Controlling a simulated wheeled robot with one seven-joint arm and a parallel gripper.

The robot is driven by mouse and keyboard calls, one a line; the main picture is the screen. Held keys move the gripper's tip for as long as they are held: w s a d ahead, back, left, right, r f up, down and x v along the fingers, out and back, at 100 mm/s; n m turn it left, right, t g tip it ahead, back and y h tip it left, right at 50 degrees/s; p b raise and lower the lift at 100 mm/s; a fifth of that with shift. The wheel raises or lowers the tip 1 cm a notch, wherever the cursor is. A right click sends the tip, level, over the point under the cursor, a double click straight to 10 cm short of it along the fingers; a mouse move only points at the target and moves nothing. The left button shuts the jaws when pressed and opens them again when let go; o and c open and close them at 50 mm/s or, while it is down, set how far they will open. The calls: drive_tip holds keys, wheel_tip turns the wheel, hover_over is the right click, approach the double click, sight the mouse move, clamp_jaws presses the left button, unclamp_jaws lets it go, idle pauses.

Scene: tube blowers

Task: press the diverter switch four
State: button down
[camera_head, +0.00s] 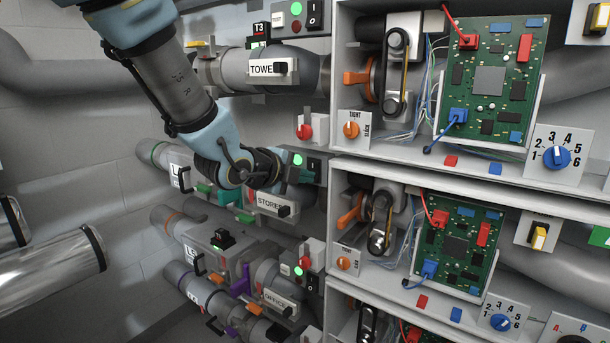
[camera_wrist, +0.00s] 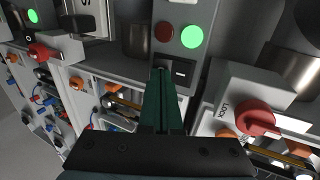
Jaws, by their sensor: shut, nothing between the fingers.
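My gripper (camera_head: 286,172) is at the end of my blue-grey arm, in front of a grey switch box (camera_head: 314,163) beside the STORES pipe. In the wrist view, its dark green fingers (camera_wrist: 161,76) are shut, with nothing between them. Their tips are at the black rocker switch (camera_wrist: 181,71), overlapping its left part; I cannot tell whether they touch it. A lit green lamp (camera_wrist: 192,36) and an unlit red lamp (camera_wrist: 163,31) sit on the same box. No number four label is readable on it.
A similar switch box (camera_head: 298,15) is above and another (camera_head: 308,268) below. A red LOCK knob (camera_wrist: 256,117) stands out at the right in the wrist view. Shelves with circuit boards (camera_head: 490,80) fill the right side. Pipes with coloured handles (camera_head: 207,265) crowd the lower left.

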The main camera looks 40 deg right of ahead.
drive_tip(key=b, duration=0.3)
drive_tip(key=shift+d+f+h, duration=0.1)
drive_tip(key=shift+d+h, duration=0.05)
drive_tip(key=shift+h, duration=0.15)
